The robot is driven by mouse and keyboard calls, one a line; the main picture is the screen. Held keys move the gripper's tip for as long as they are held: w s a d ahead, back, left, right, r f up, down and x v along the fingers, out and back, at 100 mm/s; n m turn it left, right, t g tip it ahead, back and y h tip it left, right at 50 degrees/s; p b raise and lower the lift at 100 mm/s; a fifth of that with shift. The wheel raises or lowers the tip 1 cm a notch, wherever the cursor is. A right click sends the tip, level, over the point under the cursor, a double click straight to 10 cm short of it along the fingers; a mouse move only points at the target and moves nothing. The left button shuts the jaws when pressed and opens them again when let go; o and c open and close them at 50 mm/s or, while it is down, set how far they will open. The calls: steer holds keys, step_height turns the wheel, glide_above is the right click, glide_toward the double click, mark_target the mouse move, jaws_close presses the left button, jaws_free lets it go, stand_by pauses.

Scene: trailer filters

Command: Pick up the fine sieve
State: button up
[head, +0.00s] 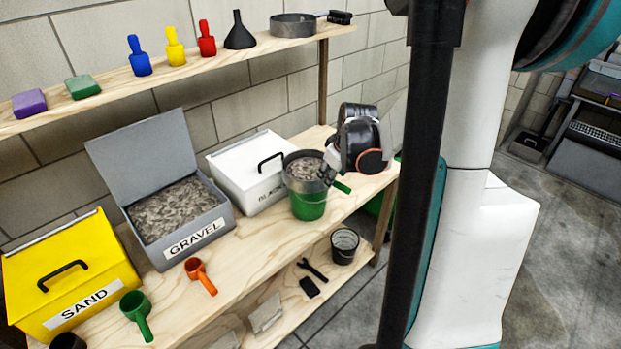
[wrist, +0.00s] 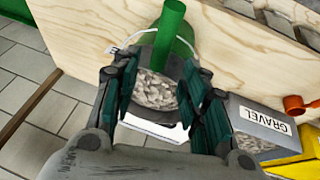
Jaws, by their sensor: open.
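A round dark-rimmed sieve (head: 302,158) holding grey gravel sits on top of a green bucket (head: 308,206) on the wooden bench. My gripper (head: 327,174) is at the sieve's right side, low over the rim. In the wrist view my open gripper (wrist: 158,88) has its fingers on either side of the sieve's rim, with the gravel (wrist: 155,90) between them and the green handle (wrist: 172,22) beyond. Whether the fingers touch the rim is unclear. Which mesh this sieve has is hidden by the gravel.
A white lidded box (head: 245,185) stands close behind the bucket. An open gravel box (head: 196,235), a yellow sand box (head: 75,270) and scoops (head: 200,275) are to the left. Another round pan or sieve (head: 293,25) is on the upper shelf. A dark bucket (head: 344,246) stands below.

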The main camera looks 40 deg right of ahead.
steer(key=b+x, duration=0.2)
steer(key=x, duration=0.3)
steer(key=shift+d+f+b, duration=0.15)
steer(key=shift+f+b, duration=0.15)
steer(key=shift+f, duration=0.05)
steer(key=shift+s+r, duration=0.1)
jaws_close()
